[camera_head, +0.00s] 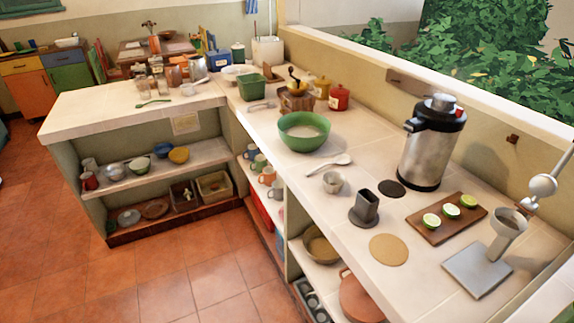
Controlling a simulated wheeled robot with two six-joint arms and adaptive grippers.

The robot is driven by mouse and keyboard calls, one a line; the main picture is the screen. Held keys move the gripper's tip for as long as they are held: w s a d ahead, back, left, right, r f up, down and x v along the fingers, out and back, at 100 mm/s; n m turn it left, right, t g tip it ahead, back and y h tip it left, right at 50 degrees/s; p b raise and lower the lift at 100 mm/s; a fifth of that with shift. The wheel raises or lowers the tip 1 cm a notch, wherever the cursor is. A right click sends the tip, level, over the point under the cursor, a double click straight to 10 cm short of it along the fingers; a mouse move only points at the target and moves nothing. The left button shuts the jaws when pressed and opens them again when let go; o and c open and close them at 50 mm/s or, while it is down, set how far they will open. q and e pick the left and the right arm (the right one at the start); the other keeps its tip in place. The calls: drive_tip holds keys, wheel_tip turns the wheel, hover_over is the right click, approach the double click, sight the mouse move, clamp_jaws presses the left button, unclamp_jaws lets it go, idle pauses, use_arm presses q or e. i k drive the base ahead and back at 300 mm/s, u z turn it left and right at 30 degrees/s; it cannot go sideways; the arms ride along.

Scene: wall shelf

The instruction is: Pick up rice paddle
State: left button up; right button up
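A pale, long-handled utensil (331,164) lies flat on the long counter, in front of the green bowl; its shape fits a rice paddle or a spoon, and I cannot tell which. A green long-handled utensil (153,103) lies on the far left counter. A small pale utensil (262,105) lies near the counter corner, too small to make out. Neither of my grippers is in view, and nothing is seen touching these utensils.
The green bowl (304,131), a small grey cup (333,182) and a dark-topped grey holder (365,207) stand near the pale utensil. A tall steel urn (429,150), a board with limes (432,235) and a press (477,268) are at right. Shelves (205,153) lie below the counter.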

sight(341, 159)
drive_tip(key=u, duration=1)
drive_tip(key=i, duration=3.05)
drive_tip(key=z, duration=5.1)
